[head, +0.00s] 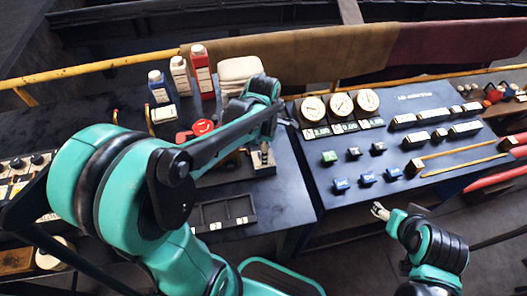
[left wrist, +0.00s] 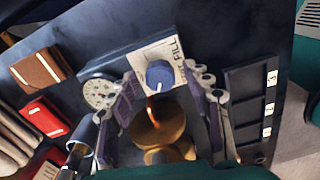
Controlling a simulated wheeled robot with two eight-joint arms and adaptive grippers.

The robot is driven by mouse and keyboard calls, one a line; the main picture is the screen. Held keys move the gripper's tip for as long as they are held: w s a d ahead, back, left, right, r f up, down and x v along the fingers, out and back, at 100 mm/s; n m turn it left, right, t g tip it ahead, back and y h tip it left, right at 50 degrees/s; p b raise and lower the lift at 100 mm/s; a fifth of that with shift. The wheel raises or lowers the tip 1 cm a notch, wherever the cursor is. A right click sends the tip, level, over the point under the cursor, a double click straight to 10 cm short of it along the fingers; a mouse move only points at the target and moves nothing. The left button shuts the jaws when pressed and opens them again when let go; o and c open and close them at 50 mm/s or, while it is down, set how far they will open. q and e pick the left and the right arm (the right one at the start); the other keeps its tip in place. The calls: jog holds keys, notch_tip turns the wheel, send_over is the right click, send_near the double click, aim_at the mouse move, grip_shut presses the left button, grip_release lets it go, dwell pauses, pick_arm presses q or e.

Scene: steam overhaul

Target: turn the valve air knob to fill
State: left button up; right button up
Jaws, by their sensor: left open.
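The valve air knob (left wrist: 160,75) is a round blue knob on a pale plate in the left wrist view. The word FILL is printed on the plate beside it; the other lettering is too small to read surely. My left gripper (left wrist: 163,88) is open, with one finger on each side of the knob; I cannot tell whether they touch it. In the head view my left gripper (head: 268,122) is over the left bench, and the arm partly hides the knob's plate (head: 263,158). My right gripper (head: 380,211) is low, in front of the right panel.
A brass round part (left wrist: 158,128) and a dial gauge (left wrist: 100,92) are close to the left fingers. A dark compartment tray (head: 222,213) lies in front. Bottles (head: 180,75) and folded cloths (head: 240,70) stand behind. The right panel (head: 425,98) carries gauges and several blocks.

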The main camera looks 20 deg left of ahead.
pick_arm(q)
grip_shut()
